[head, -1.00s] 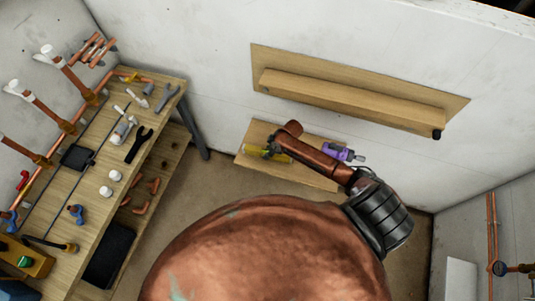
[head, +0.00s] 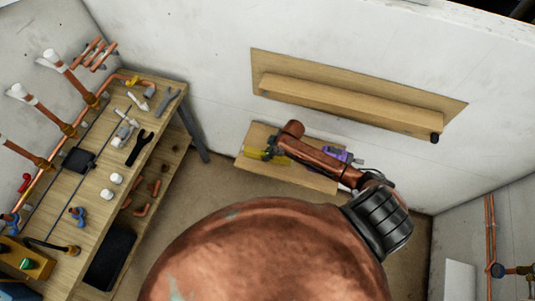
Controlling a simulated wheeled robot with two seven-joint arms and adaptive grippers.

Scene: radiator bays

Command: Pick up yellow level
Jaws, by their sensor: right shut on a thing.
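The yellow level (head: 252,153) lies at the left end of the low wooden shelf (head: 300,178) by the far wall. My right arm reaches over this shelf from the lower right. My right gripper (head: 270,153) is small and dark here, at the right part of the level. It is shut on the level and partly covers it. I cannot tell whether the level is lifted off the shelf. My left gripper is not in view.
A purple tool (head: 343,155) lies on the same shelf, partly behind my right arm. A wooden wall ledge (head: 350,103) is above. A workbench (head: 105,150) with tools and copper pipes stands at the left. Floor is free between bench and shelf.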

